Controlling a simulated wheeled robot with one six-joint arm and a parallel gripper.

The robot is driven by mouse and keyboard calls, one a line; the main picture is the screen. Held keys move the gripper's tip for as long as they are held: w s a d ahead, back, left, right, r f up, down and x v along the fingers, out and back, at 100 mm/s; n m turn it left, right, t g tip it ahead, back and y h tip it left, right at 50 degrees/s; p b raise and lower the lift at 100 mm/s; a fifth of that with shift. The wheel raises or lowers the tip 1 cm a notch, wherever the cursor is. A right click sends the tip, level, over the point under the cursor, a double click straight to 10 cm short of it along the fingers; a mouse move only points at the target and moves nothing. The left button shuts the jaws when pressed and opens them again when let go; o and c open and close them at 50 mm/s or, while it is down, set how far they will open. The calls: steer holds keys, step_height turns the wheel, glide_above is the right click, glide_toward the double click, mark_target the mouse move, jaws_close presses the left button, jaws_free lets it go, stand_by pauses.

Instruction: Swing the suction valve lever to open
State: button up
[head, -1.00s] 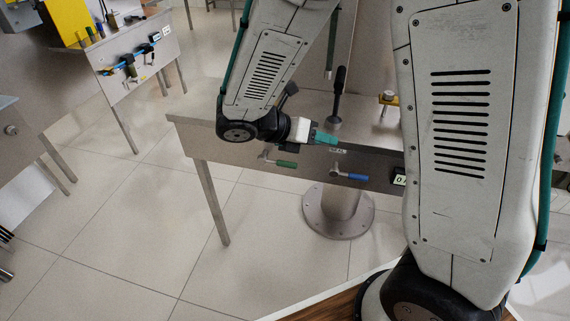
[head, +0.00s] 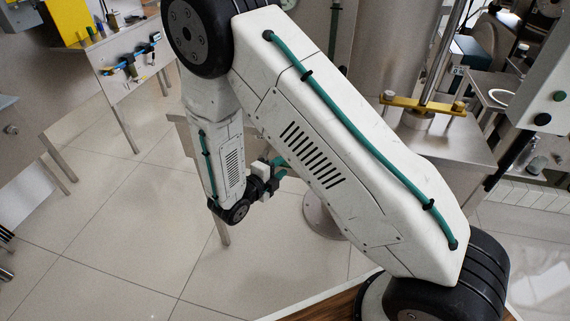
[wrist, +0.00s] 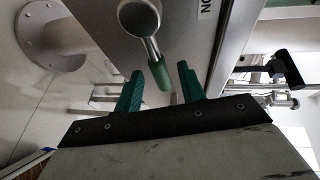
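A metal valve lever with a green grip (wrist: 160,76) shows in the wrist view, its round hub at the top and the grip pointing down toward my gripper. It is on the face of a grey metal panel (wrist: 186,38). My gripper (wrist: 159,71) is open, with one teal finger on each side of the green grip and visible gaps beside it. I cannot tell the exact depth between them. In the head view my gripper (head: 279,165) is small, and my arm hides the lever and most of the panel.
Another lever with a black grip (wrist: 288,69) lies to the right in the wrist view. A round floor flange (wrist: 50,36) stands at upper left. In the head view, a side bench (head: 130,65) is at upper left, a yellow bar (head: 420,104) at right.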

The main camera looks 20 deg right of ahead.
steer(key=shift+x, duration=1.35)
jaws_close()
